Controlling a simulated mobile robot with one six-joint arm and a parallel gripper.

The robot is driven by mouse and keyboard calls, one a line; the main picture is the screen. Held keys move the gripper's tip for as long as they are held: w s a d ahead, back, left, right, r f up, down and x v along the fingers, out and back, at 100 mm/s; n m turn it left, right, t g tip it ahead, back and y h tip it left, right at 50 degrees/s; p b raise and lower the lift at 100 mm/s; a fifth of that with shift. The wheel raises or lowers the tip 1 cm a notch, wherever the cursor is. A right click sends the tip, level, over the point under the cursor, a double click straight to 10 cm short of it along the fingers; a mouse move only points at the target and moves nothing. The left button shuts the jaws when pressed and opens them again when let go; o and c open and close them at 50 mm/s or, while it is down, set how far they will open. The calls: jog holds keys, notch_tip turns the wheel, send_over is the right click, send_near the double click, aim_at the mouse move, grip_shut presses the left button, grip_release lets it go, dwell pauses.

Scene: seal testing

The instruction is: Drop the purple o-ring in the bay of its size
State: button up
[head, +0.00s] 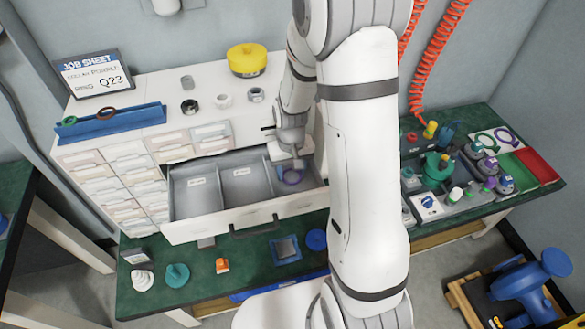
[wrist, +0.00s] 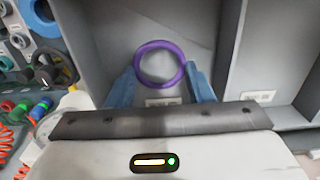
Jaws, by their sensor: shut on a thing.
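The purple o-ring (wrist: 160,44) shows in the wrist view between the two blue fingertips of my gripper (wrist: 160,76), which is shut on it. In the head view the ring (head: 292,181) and my gripper (head: 289,170) are at the right-hand bay of the open grey drawer (head: 197,207). I cannot tell whether the ring touches the bay floor. The drawer has three bays side by side with small white labels (wrist: 258,96); the print is too small to read. My arm hides part of the right bay.
Grey dividers (head: 219,190) separate the bays; the left and middle bays look empty. On the white cabinet stand a job sheet sign (head: 95,75) reading Q23, a blue tray (head: 112,123) and a yellow tub (head: 247,60). A green bench (head: 205,285) with small parts lies in front.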

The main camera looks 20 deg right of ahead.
jog(key=shift+f, duration=0.25)
jog(key=o, duration=1)
notch_tip(320, 180, up, 12)
jog(key=shift+s+r+t, duration=0.55)
jog(key=shift+s+r, duration=1.25)
jog(key=shift+s, duration=0.95)
jog(key=shift+s+r+t, duration=0.5)
jog(key=shift+s+r, duration=1.3)
jog(key=shift+s, duration=1)
jog(key=shift+s+r+t, duration=0.55)
jog(key=shift+s+r, duration=1.25)
jog(key=shift+s, duration=0.95)
